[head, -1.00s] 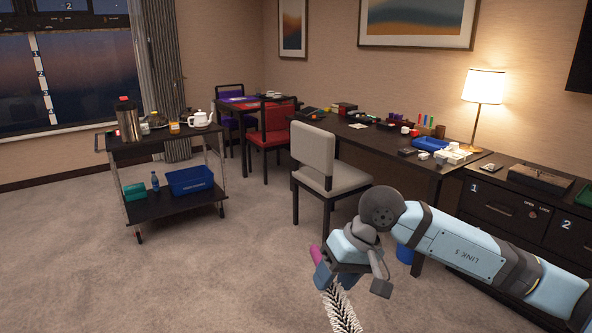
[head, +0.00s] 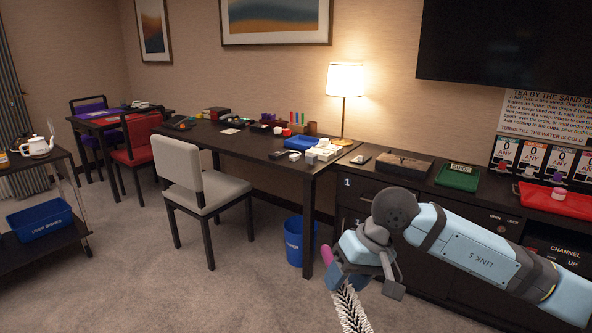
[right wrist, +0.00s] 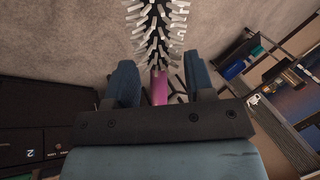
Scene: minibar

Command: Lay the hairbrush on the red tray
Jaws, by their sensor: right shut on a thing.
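The hairbrush (head: 352,308) has a pink-purple handle and a head of white bristles with dark roots. My right gripper (head: 338,283) is shut on its handle, and the bristled head hangs toward the bottom of the head view. In the right wrist view the handle (right wrist: 158,88) lies between the two fingers of the gripper (right wrist: 159,85), and the bristles (right wrist: 157,30) reach beyond them. The red tray (head: 553,201) lies on the dark cabinet at the far right of the head view. A pink-topped item stands at its back edge. My left gripper is not in view.
A green tray (head: 458,177) and a dark box (head: 404,163) lie on the cabinet left of the red tray. A desk (head: 250,141) with a lamp (head: 345,82), a grey chair (head: 205,190) and a blue bin (head: 296,240) stand left. Carpet is clear at front left.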

